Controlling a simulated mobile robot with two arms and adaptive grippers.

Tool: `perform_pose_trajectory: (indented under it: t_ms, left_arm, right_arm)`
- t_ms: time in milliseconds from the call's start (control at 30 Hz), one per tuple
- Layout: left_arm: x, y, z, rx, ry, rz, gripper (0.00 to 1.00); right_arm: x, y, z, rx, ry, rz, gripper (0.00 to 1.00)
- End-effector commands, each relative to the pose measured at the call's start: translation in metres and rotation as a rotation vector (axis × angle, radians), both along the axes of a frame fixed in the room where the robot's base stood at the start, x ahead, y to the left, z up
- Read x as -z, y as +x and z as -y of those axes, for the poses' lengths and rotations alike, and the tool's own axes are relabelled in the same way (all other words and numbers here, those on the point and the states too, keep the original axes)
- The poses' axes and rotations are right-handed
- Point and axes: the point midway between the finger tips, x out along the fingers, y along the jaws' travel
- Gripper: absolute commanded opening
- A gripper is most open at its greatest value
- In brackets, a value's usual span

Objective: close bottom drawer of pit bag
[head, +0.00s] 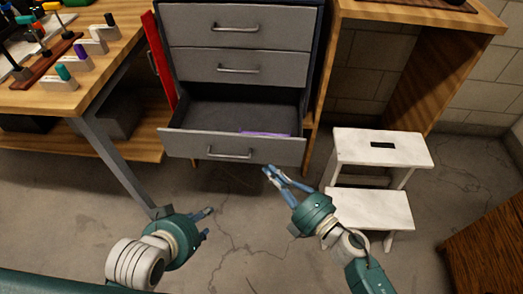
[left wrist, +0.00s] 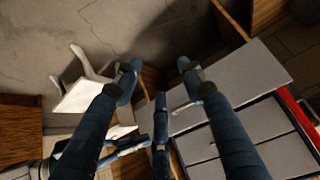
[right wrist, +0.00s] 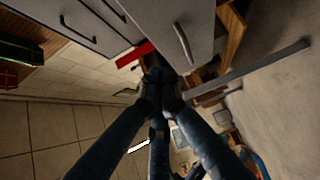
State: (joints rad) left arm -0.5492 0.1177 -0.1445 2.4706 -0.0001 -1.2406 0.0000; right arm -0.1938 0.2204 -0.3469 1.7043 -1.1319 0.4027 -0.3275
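The pit bag is a grey drawer cabinet (head: 240,45) with a dark frame. Its bottom drawer (head: 180,146) is pulled out, with a bar handle (head: 230,155) on its front and a flat purple item (head: 264,134) inside. My right gripper (head: 270,170) is shut and empty, its tips close to the drawer front's lower right part; contact cannot be told. In the right wrist view its fingers (right wrist: 160,82) meet near a grey front with a handle (right wrist: 183,43). My left gripper (head: 206,222) is open and empty, low in front of the cabinet; its spread fingers show in the left wrist view (left wrist: 158,72).
A wooden workbench (head: 105,75) with tools stands left, its metal leg (head: 115,160) near my left gripper. A white step stool (head: 380,150) stands right of my right gripper. A red panel (head: 158,60) is beside the cabinet. The floor before the drawer is clear.

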Motion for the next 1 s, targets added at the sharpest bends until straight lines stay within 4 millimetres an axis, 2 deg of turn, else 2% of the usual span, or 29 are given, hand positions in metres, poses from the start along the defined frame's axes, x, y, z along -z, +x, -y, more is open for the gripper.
perform_pose_trajectory:
  t_ms: [33,267,400,633,1000]
  left_arm:
    - [-0.001,0.004,0.001,0.001,-0.004,0.017,0.4]
    - [-0.016,0.027,0.009,0.009,-0.028,0.127,0.4]
    - [-0.032,0.046,0.016,0.017,-0.05,0.223,0.4]
    - [-0.048,0.06,0.022,0.023,-0.069,0.308,0.4]
    - [-0.051,0.062,0.023,0.024,-0.072,0.321,0.4]
  right_arm:
    - [-0.001,0.01,-0.009,0.0,0.002,0.004,0.0]
    - [0.0,0.046,-0.043,0.0,0.002,0.002,0.0]
    - [0.001,0.067,-0.039,0.002,0.0,0.0,0.0]
    - [0.001,0.081,-0.038,0.001,0.001,-0.002,0.0]
    - [0.001,0.083,-0.038,0.001,0.002,-0.003,0.0]
